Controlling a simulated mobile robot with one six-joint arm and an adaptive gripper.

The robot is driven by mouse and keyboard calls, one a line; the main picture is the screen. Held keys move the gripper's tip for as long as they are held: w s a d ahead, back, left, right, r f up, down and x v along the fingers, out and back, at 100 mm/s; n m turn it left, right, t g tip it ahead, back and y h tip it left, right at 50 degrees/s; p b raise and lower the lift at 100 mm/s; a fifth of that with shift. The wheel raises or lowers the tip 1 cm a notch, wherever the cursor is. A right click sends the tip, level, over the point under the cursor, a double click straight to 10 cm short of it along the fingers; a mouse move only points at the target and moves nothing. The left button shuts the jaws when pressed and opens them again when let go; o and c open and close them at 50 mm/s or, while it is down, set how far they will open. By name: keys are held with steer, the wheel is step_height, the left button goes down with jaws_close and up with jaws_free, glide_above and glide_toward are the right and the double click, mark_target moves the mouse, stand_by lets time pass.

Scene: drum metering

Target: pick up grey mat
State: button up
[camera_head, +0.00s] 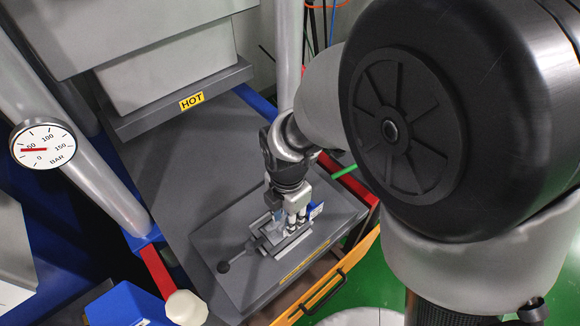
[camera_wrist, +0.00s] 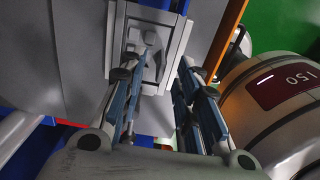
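My gripper (camera_head: 284,226) points down over a small light-grey frame (camera_head: 293,244) on a dark grey slab in the head view. In the wrist view my gripper (camera_wrist: 163,62) has its two blue-sided fingers apart, with the frame (camera_wrist: 181,35) beyond and between them. A darker grey piece (camera_wrist: 153,72) shows inside the frame. I cannot tell whether it is the grey mat, nor whether the fingers touch it. The slab (camera_head: 215,250) is flat, wide and grey. My gripper partly hides the frame in the head view.
A press head with a HOT label (camera_head: 191,100) overhangs the bed. A black-knobbed handle (camera_head: 224,266) is left of the frame. A yellow drawer front with a handle (camera_head: 322,292) is at the front. A drum labelled 150 (camera_wrist: 292,84) stands right in the wrist view.

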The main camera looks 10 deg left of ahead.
mark_target(280, 223)
step_height(280, 223, down, 5)
steer(key=shift+d+f+b, duration=0.1)
steer(key=shift+d+b, duration=0.05)
steer(key=shift+b, duration=1.05)
steer(key=shift+c, duration=0.2)
jaws_close()
